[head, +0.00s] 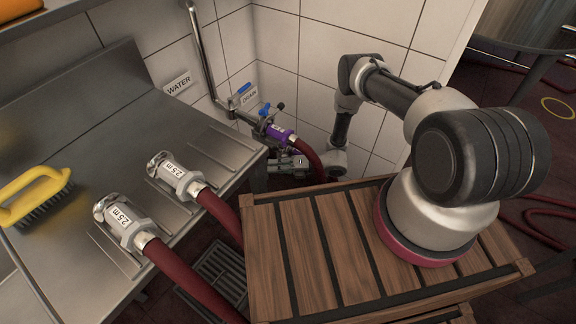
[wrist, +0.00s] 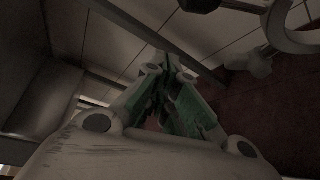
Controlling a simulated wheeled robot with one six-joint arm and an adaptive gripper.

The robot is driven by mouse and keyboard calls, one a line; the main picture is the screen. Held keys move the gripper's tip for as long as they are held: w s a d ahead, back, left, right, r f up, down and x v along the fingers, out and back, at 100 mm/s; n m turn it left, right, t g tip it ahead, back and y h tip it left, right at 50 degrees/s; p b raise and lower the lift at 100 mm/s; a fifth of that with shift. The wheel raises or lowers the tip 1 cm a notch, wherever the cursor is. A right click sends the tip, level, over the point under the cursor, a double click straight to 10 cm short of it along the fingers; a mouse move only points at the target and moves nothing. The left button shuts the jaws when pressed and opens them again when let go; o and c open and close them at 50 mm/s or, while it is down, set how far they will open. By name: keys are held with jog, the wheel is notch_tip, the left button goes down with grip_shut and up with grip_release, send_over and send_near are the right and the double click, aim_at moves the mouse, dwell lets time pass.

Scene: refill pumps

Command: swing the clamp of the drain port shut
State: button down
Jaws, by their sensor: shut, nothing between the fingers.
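The drain port (head: 262,124) sits low in the wall corner, under the DRAIN label (head: 249,97). A red hose with a purple-banded coupling (head: 279,133) meets it. The clamp is too small and dark there for me to tell how far it is swung. My gripper (head: 284,163) is just below the coupling, partly hidden by the hose. In the wrist view my gripper (wrist: 172,72) has its green-padded fingers closed together at the tips, with nothing between them. A curved metal piece (wrist: 279,30) shows at the upper right, apart from the fingers; I cannot tell what it is.
A steel counter (head: 85,120) at left carries two hose ends marked 2.5 m (head: 176,175) (head: 125,224) and a yellow brush (head: 36,197). Blue-handled valves (head: 243,88) and a steel pipe (head: 204,55) stand near the port. A slatted wooden top (head: 320,250) lies in front.

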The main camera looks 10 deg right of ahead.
jog(key=w, duration=0.1)
jog(key=w+d+r, duration=0.1)
jog(key=w, duration=0.1)
jog(key=shift+w+d+r, duration=0.1)
jog(key=shift+d+r, duration=0.05)
jog(key=shift+d, duration=0.2)
notch_tip(320, 180, up, 4)
jog(key=f, duration=0.1)
send_over(281, 151)
jog(key=v, duration=0.2)
jog(key=shift+w+d+r, duration=0.15)
jog(key=shift+w+d, duration=0.25)
jog(key=shift+d, duration=0.2)
jog(key=shift+w+d+r, duration=0.15)
jog(key=shift+w+d, duration=0.2)
jog(key=shift+d, duration=0.25)
